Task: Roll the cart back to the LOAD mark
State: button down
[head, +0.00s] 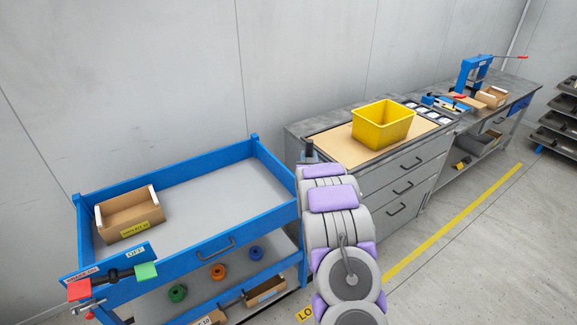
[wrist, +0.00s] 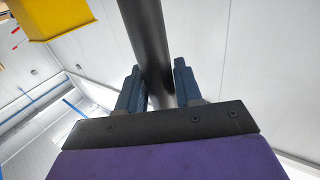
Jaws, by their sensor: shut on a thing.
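The blue cart (head: 215,262) with a grey top deck stands at the left in the head view, beside my arm. In the wrist view my gripper (wrist: 159,66) is shut on a dark round bar, the cart handle (wrist: 143,25), which runs between its two fingers. In the head view my arm hides most of the gripper and the handle. A yellow floor label (head: 304,314) reading "LO" shows at the bottom, right beside the cart; my arm covers the rest of it.
An open cardboard box (head: 128,213) sits on the cart's deck; coloured knobbed parts (head: 217,271) lie on its lower shelf. A grey drawer bench (head: 405,178) with a yellow bin (head: 382,124) stands to the right. A yellow floor line (head: 455,222) runs before it; floor beyond is clear.

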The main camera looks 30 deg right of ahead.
jog(key=shift+s+a+r, duration=0.1)
jog(key=shift+a+r, duration=0.3)
jog(key=shift+a, duration=0.05)
jog(key=c, duration=0.9)
grip_release()
jog(key=d, duration=0.1)
jog(key=d+f, duration=0.1)
jog(key=d, duration=0.2)
jog(key=shift+d+f, duration=0.2)
jog(key=shift+f, duration=0.05)
jog(key=p+v, duration=0.2)
jog(key=v, duration=1.5)
jog(key=shift+s+a, duration=0.1)
